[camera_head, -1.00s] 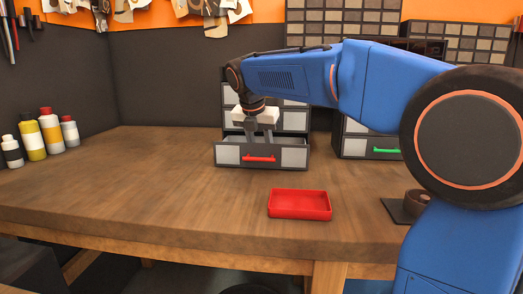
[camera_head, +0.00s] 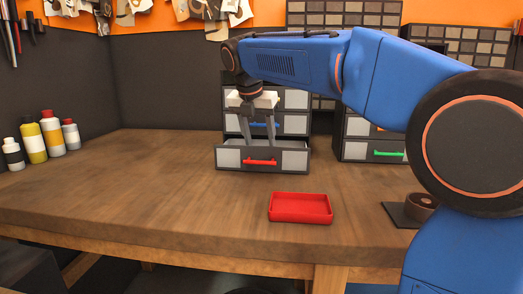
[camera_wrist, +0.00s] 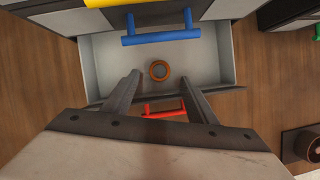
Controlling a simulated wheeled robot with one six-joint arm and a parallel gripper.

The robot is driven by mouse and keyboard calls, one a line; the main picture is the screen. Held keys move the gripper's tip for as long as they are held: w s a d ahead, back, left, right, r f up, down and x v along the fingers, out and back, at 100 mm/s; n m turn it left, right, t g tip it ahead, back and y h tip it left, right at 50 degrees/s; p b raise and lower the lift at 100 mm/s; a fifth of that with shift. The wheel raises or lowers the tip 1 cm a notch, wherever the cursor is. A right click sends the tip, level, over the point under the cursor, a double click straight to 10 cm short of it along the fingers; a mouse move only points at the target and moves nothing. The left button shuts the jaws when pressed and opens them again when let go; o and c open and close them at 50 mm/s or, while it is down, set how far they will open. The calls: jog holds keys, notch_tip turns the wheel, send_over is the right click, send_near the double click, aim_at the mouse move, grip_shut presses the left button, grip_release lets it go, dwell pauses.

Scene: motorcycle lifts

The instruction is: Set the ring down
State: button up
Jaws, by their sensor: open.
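The ring (camera_wrist: 159,70) is a small orange-brown ring with a dark opening. In the wrist view it lies flat on the pale floor of an open drawer (camera_wrist: 213,72), near its middle. In the head view the ring is hidden behind the drawer front (camera_head: 236,159), which has a red handle. My gripper (camera_head: 261,146) is above the open drawer, pointing down, its fingertips at about the front wall in the head view. In the wrist view my gripper (camera_wrist: 158,85) has its fingers apart, one on each side of the ring's line, with nothing between them.
Closed drawers with a blue handle (camera_wrist: 162,37) and a yellow handle rise behind the open one. A red tray (camera_head: 300,208) stands on the table in front. Another cabinet with a green handle (camera_head: 387,153) stands right. Bottles (camera_head: 52,133) stand at the left; the left tabletop is clear.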

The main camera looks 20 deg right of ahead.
jog(key=v, duration=0.6)
jog(key=shift+r, duration=0.15)
jog(key=shift+s, duration=0.1)
